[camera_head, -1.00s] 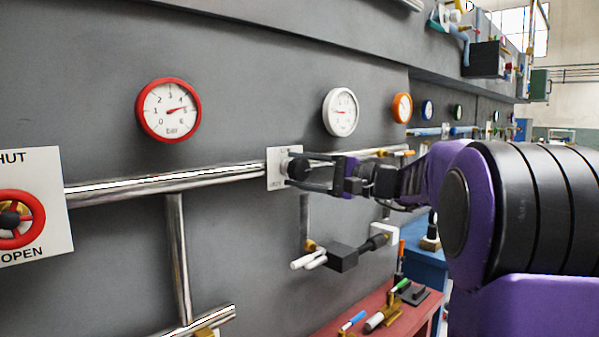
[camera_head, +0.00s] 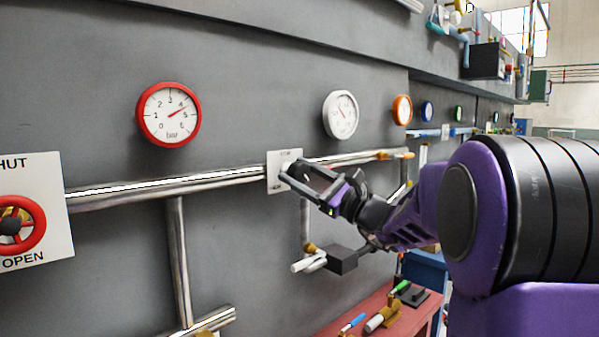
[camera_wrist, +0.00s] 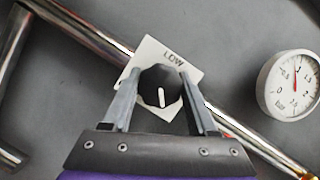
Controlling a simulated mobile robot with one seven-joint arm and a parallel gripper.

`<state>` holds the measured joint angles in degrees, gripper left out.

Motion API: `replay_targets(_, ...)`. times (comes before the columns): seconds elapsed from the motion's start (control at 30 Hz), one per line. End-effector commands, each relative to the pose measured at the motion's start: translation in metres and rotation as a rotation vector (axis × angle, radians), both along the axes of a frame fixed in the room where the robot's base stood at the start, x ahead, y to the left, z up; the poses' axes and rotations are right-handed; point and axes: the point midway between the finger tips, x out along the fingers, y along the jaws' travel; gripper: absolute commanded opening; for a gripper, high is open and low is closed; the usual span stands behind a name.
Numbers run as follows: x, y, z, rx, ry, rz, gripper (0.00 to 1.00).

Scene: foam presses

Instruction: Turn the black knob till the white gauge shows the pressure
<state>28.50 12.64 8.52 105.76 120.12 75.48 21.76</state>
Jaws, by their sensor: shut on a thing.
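The black knob (camera_wrist: 160,87) is on a white plate (camera_wrist: 165,58) marked LOW in the wrist view. A white pointer line shows on its face. My gripper (camera_wrist: 157,85) is shut on the knob, a finger on either side. In the head view my gripper (camera_head: 292,172) reaches the white plate (camera_head: 276,181) from the right, and the knob is mostly hidden by the fingers. The white gauge (camera_head: 341,115) is on the wall above and right of the plate. It also shows in the wrist view (camera_wrist: 292,86), its red needle near the upper middle of the scale.
A red gauge (camera_head: 169,114) is left of the white one; an orange gauge (camera_head: 402,110) is right. A steel pipe (camera_head: 180,186) runs behind the plate. A red valve wheel (camera_head: 39,222) is at far left. A red bench (camera_head: 375,311) with tools stands below.

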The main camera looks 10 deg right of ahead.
Motion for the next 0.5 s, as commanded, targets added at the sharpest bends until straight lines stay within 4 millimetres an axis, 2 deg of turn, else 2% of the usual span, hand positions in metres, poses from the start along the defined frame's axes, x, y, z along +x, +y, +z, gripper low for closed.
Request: replay_targets(0.5, -0.0001, 0.0001, 0.0011, 0.147, 0.084, 0.000, 0.03)
